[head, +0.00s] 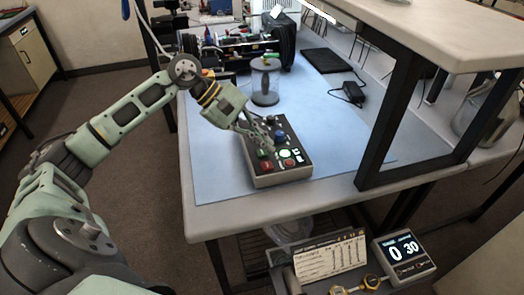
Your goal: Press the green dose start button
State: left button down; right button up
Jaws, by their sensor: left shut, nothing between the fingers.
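A grey control box (280,178) with a dark top sits near the front edge of the blue mat. Its top carries several buttons. A green button (263,153) is at the front left of the panel, and a bright green-white lit round spot (286,154) is to its right. I cannot read the labels, so which is dose start is unclear. My left gripper (264,142) is shut and empty, pointing down over the panel just behind the green button. I cannot tell whether its tips touch the panel. My right gripper is not in view.
A black adapter (350,92) lies to the right. A dark shelf post (388,125) rises right of the box. A display reading 0 30 (404,250) and a chart (330,258) are below the table front.

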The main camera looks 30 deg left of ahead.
pick_arm(q)
notch_tip(320, 180, up, 4)
jog(key=shift+r+p, duration=0.2)
jog(key=shift+p, duration=0.55)
